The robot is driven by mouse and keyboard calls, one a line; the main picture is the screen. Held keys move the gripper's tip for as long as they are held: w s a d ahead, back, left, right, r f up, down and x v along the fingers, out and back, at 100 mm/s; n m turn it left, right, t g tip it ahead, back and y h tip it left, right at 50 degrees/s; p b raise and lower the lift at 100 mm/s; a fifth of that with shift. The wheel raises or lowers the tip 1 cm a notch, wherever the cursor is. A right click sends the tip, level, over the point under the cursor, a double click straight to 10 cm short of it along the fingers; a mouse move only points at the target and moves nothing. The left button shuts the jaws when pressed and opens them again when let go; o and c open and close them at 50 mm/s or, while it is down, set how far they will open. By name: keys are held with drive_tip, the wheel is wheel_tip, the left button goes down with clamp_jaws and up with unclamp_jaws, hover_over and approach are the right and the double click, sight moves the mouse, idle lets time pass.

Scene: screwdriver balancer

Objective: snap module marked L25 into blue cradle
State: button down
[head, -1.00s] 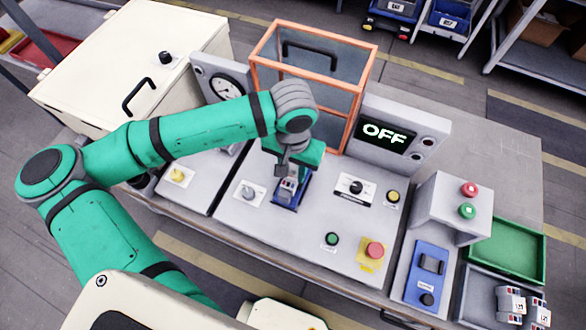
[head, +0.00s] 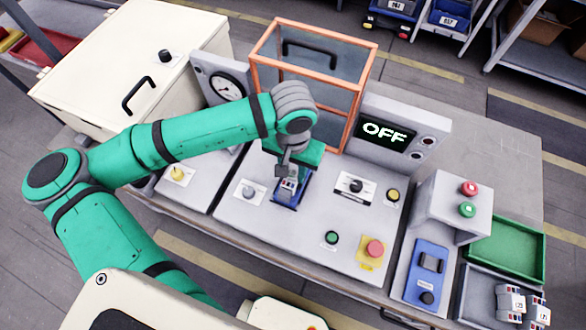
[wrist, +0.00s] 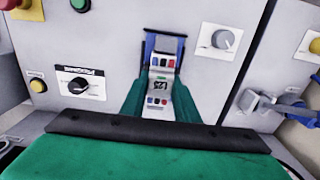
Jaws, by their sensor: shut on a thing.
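My gripper (head: 290,178) is shut on a light grey module (wrist: 160,84) with red, blue and dark parts on its faces. The mark on the module is too small and turned to read. The module also shows in the head view (head: 287,188), at the blue cradle (head: 305,187) on the grey panel. In the wrist view the cradle's blue edges (wrist: 146,58) show around the far end of the module. The green fingers flank the module's near part. I cannot tell whether the module is fully seated.
An orange-framed clear guard (head: 357,115) stands behind the cradle, and a display (head: 386,133) reads OFF. Knobs and buttons, including a red one (head: 375,248), surround the cradle. A grey tray (head: 470,300) at lower right holds more modules (head: 510,301). A green tray (head: 507,248) is empty.

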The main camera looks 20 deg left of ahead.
drive_tip(key=c, duration=1.3)
unclamp_jaws()
wheel_tip(320, 180, up, 11)
drive_tip(key=shift+f, duration=0.1)
